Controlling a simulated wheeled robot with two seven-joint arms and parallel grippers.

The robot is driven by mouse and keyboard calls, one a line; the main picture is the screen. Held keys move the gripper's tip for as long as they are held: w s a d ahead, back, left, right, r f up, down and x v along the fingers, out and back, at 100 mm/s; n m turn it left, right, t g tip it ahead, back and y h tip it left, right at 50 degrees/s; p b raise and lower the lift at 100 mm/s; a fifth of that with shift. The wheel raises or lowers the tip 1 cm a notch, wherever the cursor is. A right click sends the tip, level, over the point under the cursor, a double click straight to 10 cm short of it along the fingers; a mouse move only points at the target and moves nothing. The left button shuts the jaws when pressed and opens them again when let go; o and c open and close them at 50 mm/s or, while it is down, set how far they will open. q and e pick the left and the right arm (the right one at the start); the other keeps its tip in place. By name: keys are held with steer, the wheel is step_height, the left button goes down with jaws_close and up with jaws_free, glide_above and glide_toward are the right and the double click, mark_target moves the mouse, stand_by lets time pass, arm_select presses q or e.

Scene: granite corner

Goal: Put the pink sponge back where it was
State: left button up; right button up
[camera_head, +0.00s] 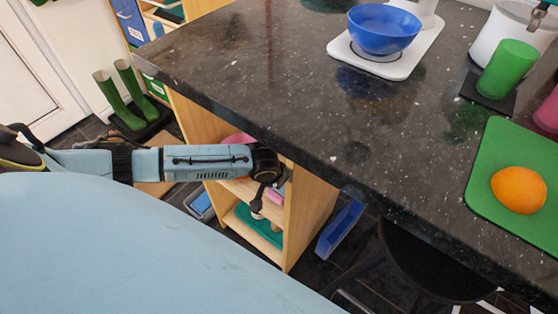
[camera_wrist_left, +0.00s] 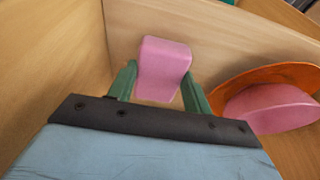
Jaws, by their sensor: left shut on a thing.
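The pink sponge (camera_wrist_left: 163,68) is between the two green fingers of my left gripper (camera_wrist_left: 158,85) in the left wrist view. The gripper is shut on it. Light wooden shelf walls surround it on the left and behind. In the head view my left arm reaches into the open shelf unit (camera_head: 298,215) under the counter. The pink sponge (camera_head: 275,196) shows there in part beside the gripper (camera_head: 266,192), whose fingers are mostly hidden. Whether the sponge touches the shelf board, I cannot tell. My right gripper is in neither view.
An orange bowl and a pink bowl (camera_wrist_left: 270,108) lie close to the right of the gripper in the shelf. The dark granite counter (camera_head: 290,110) overhangs the unit. A green tray (camera_head: 258,226) is on a lower shelf. A black stool (camera_head: 430,265) stands to the right.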

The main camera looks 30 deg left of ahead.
arm_select(q)
steer(key=o, duration=1.3)
